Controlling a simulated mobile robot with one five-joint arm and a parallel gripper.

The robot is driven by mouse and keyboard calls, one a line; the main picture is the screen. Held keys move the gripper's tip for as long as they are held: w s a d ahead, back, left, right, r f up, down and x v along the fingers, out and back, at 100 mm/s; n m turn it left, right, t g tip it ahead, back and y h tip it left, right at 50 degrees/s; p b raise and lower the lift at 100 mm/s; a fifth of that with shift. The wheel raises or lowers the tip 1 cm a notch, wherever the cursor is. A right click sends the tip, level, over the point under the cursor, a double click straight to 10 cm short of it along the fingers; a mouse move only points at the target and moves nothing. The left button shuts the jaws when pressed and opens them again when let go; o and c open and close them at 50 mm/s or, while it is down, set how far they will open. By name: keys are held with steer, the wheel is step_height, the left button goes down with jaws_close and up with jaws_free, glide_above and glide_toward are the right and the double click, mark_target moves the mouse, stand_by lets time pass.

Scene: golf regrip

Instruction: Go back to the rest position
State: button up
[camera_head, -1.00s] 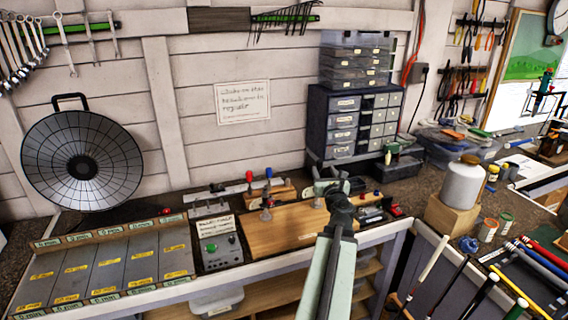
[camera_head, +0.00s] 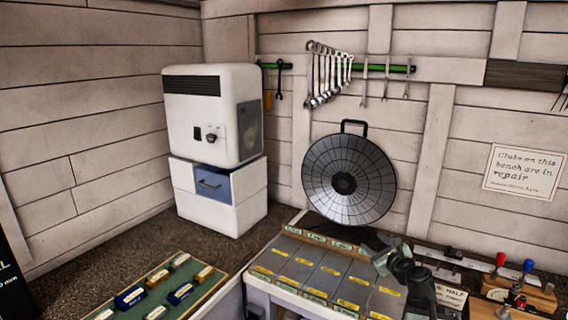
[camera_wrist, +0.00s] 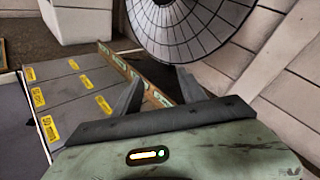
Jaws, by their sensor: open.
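My gripper (camera_wrist: 158,88) is open in the wrist view, with its two dark fingers apart and nothing between them. The sectioned grey tray with yellow labels (camera_wrist: 77,98) lies beyond and to the left of the fingers, and the round black gridded disc (camera_wrist: 190,28) stands beyond them. In the head view my arm reaches in at the lower right, over the right part of the grey tray (camera_head: 318,272). The fingertips are hard to make out there.
A white cabinet unit (camera_head: 212,115) stands in the corner. A green tray (camera_head: 150,292) with several small boxes is at the lower left. The gridded disc (camera_head: 349,180) leans against the wall. Clamps (camera_head: 500,262) and a wooden block stand at the right.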

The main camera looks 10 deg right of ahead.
steer(key=a+f+n+g+y, duration=0.1)
steer(key=a+f+n, duration=0.1)
steer(key=a, duration=0.5)
steer(key=a+f+n+g+y, duration=0.2)
steer(key=a+n, duration=0.3)
steer(key=a, duration=0.2)
steer(key=a+f+n+g+y, duration=0.1)
steer(key=a+f+n+g, duration=0.1)
steer(key=a, duration=0.6)
steer(key=shift+s+f+n+y, duration=0.35)
steer(key=shift+f+n, duration=0.15)
steer(key=shift+n, duration=0.3)
steer(key=s+a+f+n+g, duration=0.4)
steer(key=s+a+f+n, duration=0.15)
steer(key=a+n, duration=0.2)
steer(key=s+d+f+n+g+h, duration=0.2)
steer(key=s+d+f+n+g, duration=0.1)
steer(key=s+n, duration=0.2)
steer(key=s+d+f+n+g+h, duration=0.3)
steer(key=s+d+n, duration=0.1)
steer(key=s+n, duration=0.2)
steer(key=shift+s+f+g+h, duration=0.2)
steer(key=shift+s+g+h, duration=0.15)
steer(key=shift+s, duration=0.4)
steer(key=shift+d+n, duration=0.1)
steer(key=shift+n, duration=0.15)
